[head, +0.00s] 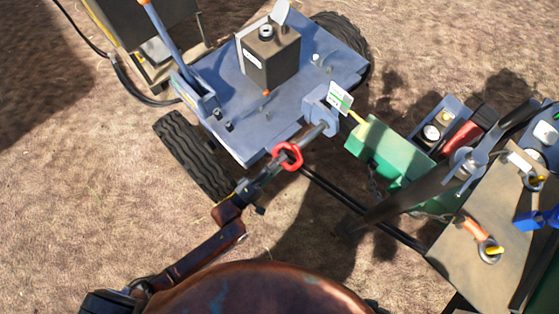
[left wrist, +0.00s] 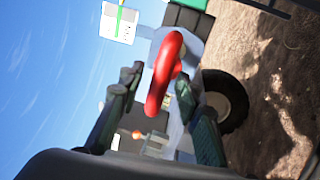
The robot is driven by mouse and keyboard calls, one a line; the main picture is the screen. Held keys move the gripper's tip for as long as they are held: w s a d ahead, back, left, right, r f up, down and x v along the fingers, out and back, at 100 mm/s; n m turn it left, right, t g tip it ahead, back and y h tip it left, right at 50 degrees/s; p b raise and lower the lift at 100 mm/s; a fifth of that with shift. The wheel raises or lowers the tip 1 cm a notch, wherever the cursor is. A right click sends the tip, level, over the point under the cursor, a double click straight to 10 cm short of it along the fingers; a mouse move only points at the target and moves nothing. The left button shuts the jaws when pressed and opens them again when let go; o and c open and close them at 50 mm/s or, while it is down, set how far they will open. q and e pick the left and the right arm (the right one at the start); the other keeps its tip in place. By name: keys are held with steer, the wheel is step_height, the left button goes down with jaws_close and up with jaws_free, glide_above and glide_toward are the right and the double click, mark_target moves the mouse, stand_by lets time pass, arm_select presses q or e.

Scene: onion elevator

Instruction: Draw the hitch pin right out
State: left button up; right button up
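The hitch pin shows as a red ring handle (head: 288,156) with a grey shaft (head: 314,136) running up and right to a blue-grey bracket (head: 318,107) on the edge of the blue deck. How far the shaft sits inside the bracket is hidden. My left gripper (head: 271,168) reaches in from the lower left, right at the ring. In the left wrist view the red ring (left wrist: 166,72) stands tilted between the dark fingertips of the left gripper (left wrist: 160,82). The fingers look apart, with gaps beside the ring; I cannot tell whether either touches it. My right gripper is not in view.
The blue wheeled deck (head: 220,75) carries a dark box (head: 270,55) and an orange-tipped lever (head: 165,40). A green block (head: 388,150), a chain and a tan table (head: 475,260) stand to the right. Open dirt lies left of the near tyre (head: 190,150).

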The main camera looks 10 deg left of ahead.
arm_select(q)
steer(key=v, duration=1.2)
steer(key=shift+w, duration=0.1)
